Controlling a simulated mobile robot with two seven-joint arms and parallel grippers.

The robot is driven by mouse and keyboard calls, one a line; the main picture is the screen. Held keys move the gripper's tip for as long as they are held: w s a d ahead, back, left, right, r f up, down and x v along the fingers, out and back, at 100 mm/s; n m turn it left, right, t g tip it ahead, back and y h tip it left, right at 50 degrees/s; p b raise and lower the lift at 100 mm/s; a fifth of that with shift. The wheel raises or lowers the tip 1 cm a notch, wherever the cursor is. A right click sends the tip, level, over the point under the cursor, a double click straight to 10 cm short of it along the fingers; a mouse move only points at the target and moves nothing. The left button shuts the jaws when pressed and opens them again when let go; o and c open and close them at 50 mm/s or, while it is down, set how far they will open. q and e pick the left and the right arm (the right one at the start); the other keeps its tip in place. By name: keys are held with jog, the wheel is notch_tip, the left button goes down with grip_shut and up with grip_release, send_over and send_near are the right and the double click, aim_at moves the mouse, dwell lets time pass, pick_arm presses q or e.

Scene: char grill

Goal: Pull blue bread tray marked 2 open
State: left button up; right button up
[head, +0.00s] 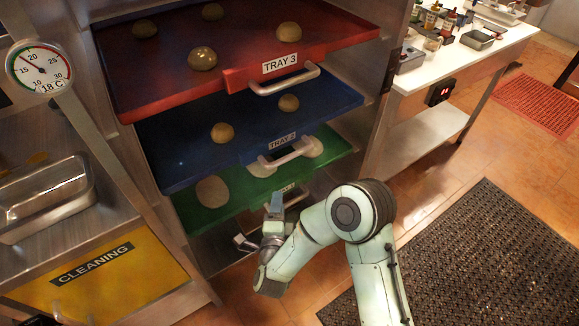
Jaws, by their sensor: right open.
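The blue tray (180,155) marked "TRAY 2" sits in the metal rack between a red tray above and a green tray below. Its front edge carries a light metal handle (287,153), and dough balls (222,133) lie on it. My right gripper (262,222) is open and empty, in front of the rack. It appears below the blue tray's handle and apart from it, partly covering the green tray's front. My left gripper is not in view.
The red tray (150,84) marked "TRAY 3" overhangs the blue tray, with its own handle (285,80). The green tray (232,202) lies below. A cleaning station (95,275) stands left, a white table (465,55) right. Floor with a dark mat (470,260) is open at right.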

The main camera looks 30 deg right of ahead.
aim_at(293, 153)
notch_tip(293, 153, up, 5)
jog(key=d+m+h, duration=0.1)
jog(key=m+h, duration=0.3)
jog(key=x, duration=1.2)
jog(key=shift+d, duration=0.35)
grip_shut()
